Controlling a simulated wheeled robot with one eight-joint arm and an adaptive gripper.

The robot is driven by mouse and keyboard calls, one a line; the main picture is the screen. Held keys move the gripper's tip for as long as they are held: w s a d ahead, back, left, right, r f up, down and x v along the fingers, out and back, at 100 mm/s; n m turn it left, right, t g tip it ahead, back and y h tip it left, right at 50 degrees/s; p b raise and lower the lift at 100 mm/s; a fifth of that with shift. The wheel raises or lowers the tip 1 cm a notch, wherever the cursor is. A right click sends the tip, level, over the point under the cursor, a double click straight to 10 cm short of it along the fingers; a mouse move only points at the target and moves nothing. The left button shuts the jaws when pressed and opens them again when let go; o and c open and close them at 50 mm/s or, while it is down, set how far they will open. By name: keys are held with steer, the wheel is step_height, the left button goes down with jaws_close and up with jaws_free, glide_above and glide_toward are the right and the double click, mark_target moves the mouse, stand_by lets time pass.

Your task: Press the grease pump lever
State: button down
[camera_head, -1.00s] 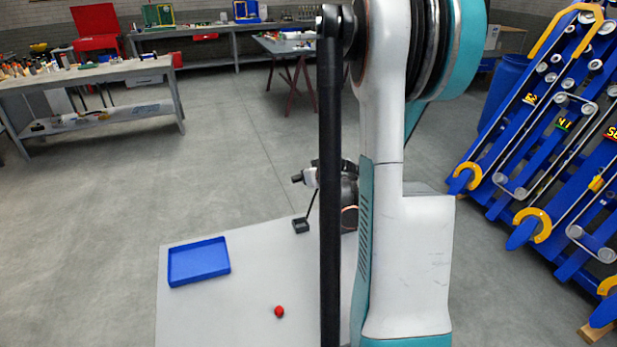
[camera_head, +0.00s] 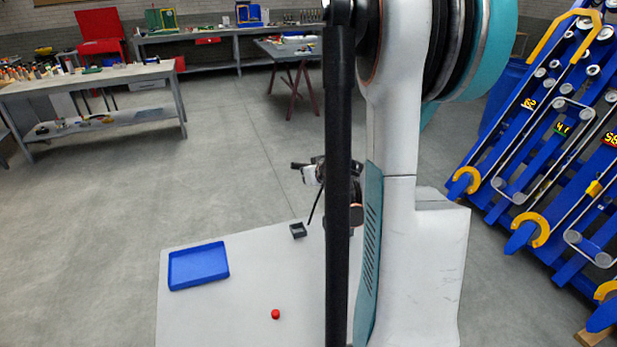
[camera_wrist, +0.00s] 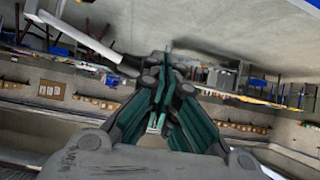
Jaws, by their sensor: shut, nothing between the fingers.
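I cannot make out the grease pump or its lever for certain in either view. My gripper (camera_wrist: 160,100) fills the middle of the wrist view, with its dark fingers and green inner faces drawn together and nothing held. A pale rod (camera_wrist: 95,42) runs slantwise behind it at the upper left; I cannot tell whether it is the lever or how far off it is. In the head view, the end of my arm (camera_head: 312,172) shows small beside the black column, which hides much of it. No contact is visible.
A blue chassis frame (camera_head: 560,150) with rollers and yellow guards stands at the right. A workbench (camera_head: 95,77) stands at the left, a sawhorse table (camera_head: 290,52) farther back. Open grey floor lies between. A blue tray (camera_head: 198,266) lies on the pale deck in front.

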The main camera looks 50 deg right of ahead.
steer(key=p+v, duration=0.1)
steer(key=v, duration=0.6)
steer(key=shift+a, duration=0.25)
steer(key=shift+s+r, duration=0.1)
